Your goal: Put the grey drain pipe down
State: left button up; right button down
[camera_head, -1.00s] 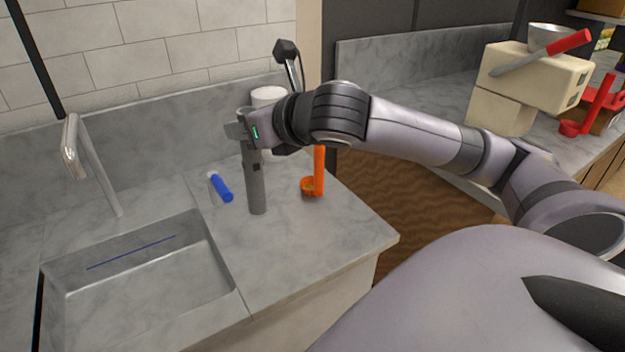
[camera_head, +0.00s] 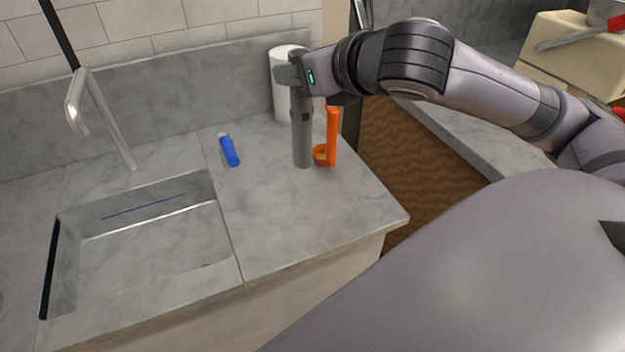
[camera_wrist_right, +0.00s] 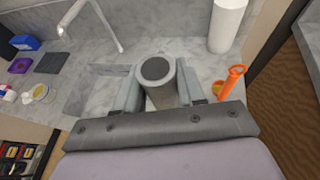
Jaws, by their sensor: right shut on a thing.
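The grey drain pipe (camera_head: 301,130) is a plain grey tube held upright over the right part of the counter. My right gripper (camera_head: 290,75) is shut on its upper part. In the right wrist view the pipe's round open top (camera_wrist_right: 154,70) shows between the two fingers of my right gripper (camera_wrist_right: 157,88). The pipe's lower end is in view in the head view; I cannot tell whether it touches the counter. My left gripper is not in view.
The grey counter (camera_head: 290,215) is clear in front of the pipe. An orange scoop-like tool (camera_head: 332,138) is just right of it, a white roll (camera_head: 281,90) behind. A blue tube (camera_head: 229,151) lies left, beside the sink (camera_head: 150,245) and tap (camera_head: 80,100).

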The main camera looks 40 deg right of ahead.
notch_tip(320, 180, down, 20)
jog(key=b, duration=0.5)
jog(key=shift+r, duration=0.25)
jog(key=shift+f, duration=0.15)
jog(key=c, duration=0.7)
grip_release()
jog(key=shift+o, duration=0.2)
